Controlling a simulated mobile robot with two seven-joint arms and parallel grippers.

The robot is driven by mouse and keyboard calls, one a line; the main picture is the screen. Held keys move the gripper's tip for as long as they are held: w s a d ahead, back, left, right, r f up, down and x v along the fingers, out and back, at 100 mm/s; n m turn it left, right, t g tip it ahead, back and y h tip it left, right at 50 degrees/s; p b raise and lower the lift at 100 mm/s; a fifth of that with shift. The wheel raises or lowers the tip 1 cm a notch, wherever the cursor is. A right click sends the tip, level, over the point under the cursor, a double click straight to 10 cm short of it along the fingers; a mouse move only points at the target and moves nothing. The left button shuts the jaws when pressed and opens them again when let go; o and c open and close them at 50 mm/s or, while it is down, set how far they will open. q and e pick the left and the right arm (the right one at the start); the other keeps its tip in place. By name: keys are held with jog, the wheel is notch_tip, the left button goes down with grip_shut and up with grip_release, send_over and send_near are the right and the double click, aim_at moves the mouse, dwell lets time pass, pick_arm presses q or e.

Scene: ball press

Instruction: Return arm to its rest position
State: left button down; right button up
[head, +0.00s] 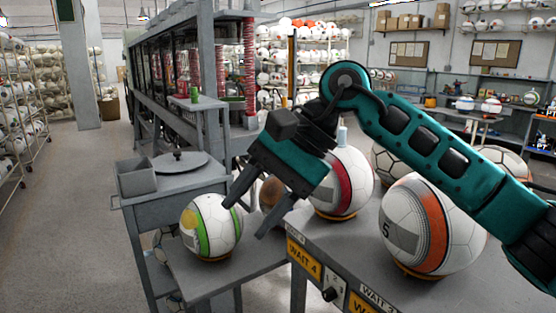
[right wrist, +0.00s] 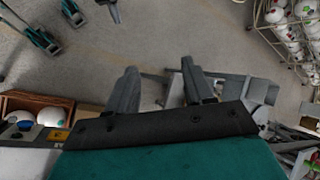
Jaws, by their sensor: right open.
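My right arm (head: 430,150) reaches in from the right side of the head view, bent at a raised joint. Its gripper (head: 245,218) points down and left, with the fingers spread and nothing between them. In the head view it overlaps the right edge of a white ball with green and yellow bands (head: 208,228); I cannot tell the gap in depth. In the right wrist view the two dark fingers (right wrist: 158,72) are apart over grey floor. My left gripper does not show in the head view.
A ball with a red band (head: 343,182) and one with an orange band (head: 432,225) stand on the bench by the "WAIT 4" label (head: 303,259). A grey stand with a round plate (head: 180,163) is left. Open floor (head: 70,210) lies further left.

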jog(key=s+a+f+m+g+y, duration=0.2)
jog(key=s+a+m+g+y, duration=0.25)
jog(key=m+y, duration=0.2)
jog(key=w+d+f+n+t, duration=0.4)
jog(key=d+f+n+t, duration=0.25)
jog(key=n+t, duration=0.75)
jog(key=w+d+f+n+t, duration=0.3)
jog(key=d+f+n+t, duration=0.55)
jog(key=n, duration=0.95)
jog(key=s+d+f+m+g+h, duration=0.2)
jog(key=s+d+f+m+h, duration=0.1)
jog(key=f, duration=0.5)
jog(key=s+d+f+m+g+h, duration=0.2)
jog(key=s+d+f+m+h, duration=0.2)
jog(key=s+f+m, duration=0.4)
jog(key=s+d+f+m+g+h, duration=0.1)
jog(key=s+d+f+m+h, duration=0.2)
jog(key=s+f+m+h, duration=0.2)
notch_tip(320, 180, down, 4)
jog(key=m, duration=0.2)
jog(key=shift+s+d+m+g, duration=0.15)
jog(key=shift+d+m+g, duration=0.05)
jog(key=shift+m+g, duration=0.2)
